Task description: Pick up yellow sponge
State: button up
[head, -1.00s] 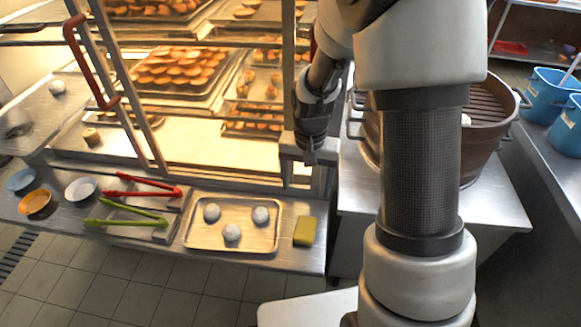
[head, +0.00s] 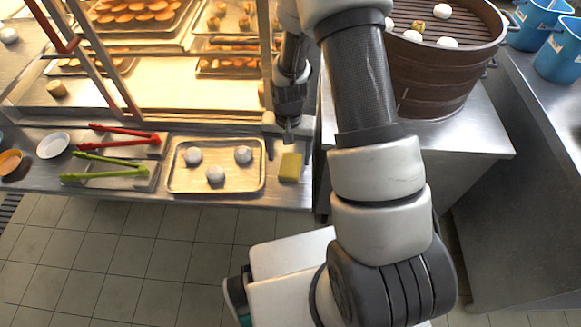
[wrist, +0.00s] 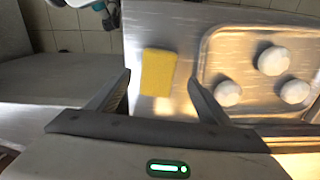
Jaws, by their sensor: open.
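The yellow sponge (head: 290,167) lies flat on the steel counter, just right of the tray of buns. In the wrist view the sponge (wrist: 158,72) is in the gap between my fingers, seen beyond them. My gripper (head: 287,139) is near the sponge's far side in the head view, above the counter. In the wrist view my gripper (wrist: 160,80) is open and empty, one finger to each side of the sponge. I cannot tell the exact height left between fingertips and sponge.
The metal tray (head: 237,181) holds three white buns close to the sponge. Green tongs (head: 105,175) and red tongs (head: 120,137) lie farther left. A heated display rack (head: 180,98) stands behind, and a large brown steamer (head: 425,80) stands at right.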

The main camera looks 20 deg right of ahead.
aim_at(290, 166)
notch_tip(290, 166, down, 5)
jog(key=shift+d+r+b, duration=0.15)
jog(key=shift+b, duration=0.3)
jog(key=c, duration=1.1)
jog(key=shift+c, duration=0.2)
jog(key=shift+r, duration=0.1)
notch_tip(290, 166, up, 10)
jog(key=p, duration=0.2)
